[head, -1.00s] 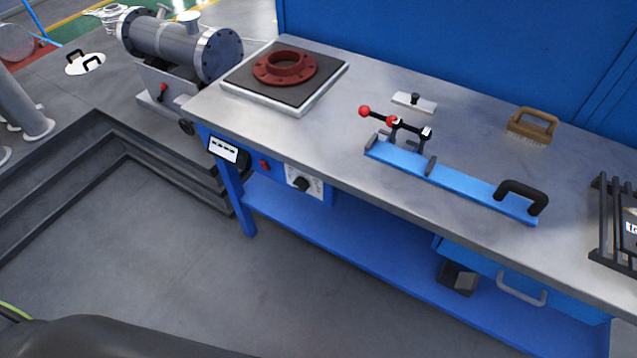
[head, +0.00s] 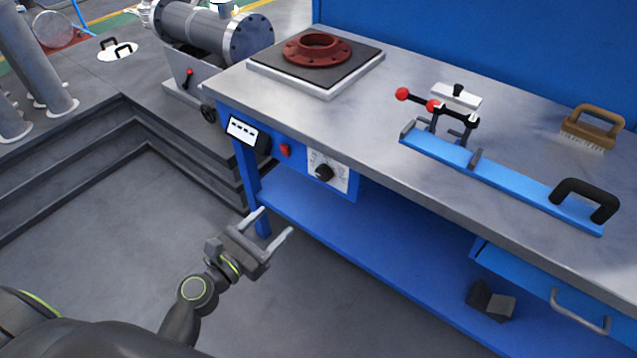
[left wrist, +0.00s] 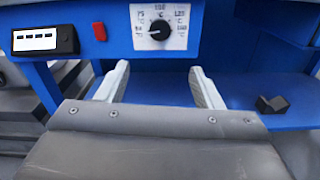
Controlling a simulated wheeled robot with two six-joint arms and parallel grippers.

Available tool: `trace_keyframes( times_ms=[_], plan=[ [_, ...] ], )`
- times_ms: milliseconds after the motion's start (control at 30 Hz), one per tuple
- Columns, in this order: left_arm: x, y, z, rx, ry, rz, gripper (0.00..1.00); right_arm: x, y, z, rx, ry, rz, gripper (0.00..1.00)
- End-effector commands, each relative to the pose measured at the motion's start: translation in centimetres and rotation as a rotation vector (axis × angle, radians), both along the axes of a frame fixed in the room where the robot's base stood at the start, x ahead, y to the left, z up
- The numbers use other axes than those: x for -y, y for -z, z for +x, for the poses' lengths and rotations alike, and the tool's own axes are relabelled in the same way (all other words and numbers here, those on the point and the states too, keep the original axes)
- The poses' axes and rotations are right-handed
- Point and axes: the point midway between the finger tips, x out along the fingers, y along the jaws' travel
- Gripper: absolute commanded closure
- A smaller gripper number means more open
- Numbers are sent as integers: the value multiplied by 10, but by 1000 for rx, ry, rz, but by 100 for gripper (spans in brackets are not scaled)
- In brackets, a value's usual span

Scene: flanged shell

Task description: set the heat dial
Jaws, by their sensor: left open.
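The heat dial is a black knob (head: 324,173) on a white scale plate (head: 340,180), on the blue front panel under the bench top. In the left wrist view the knob (left wrist: 159,30) sits at the top centre, with numbers in °C around it on the plate (left wrist: 178,14). My left gripper (head: 278,222) is open and empty, below and left of the dial and apart from it. Its two pale fingers show in the left wrist view (left wrist: 157,85), spread below the dial. My right gripper is not in view.
A red switch (head: 285,151) and a small display box (head: 243,131) are left of the dial. On the bench (head: 400,190) stand a hot plate (head: 262,75) with a red flange (head: 318,48), a blue clamp bar (head: 500,182) and a brush (head: 592,125). A blue shelf (head: 350,245) runs underneath.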

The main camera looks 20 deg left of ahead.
Motion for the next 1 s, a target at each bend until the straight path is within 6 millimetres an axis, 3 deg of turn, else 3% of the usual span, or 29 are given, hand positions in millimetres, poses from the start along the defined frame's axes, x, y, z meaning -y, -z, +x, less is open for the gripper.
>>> trace_keyframes(
  times_ms=[167, 700, 1000],
  plan=[
    [7, -6, 18, 6, 2, -17, 40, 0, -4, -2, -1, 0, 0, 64],
    [45, -4, 121, 5, 2, -12, 40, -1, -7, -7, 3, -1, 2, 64],
    [57, -2, 157, 3, 1, -11, 40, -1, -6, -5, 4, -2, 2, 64]
  ],
)
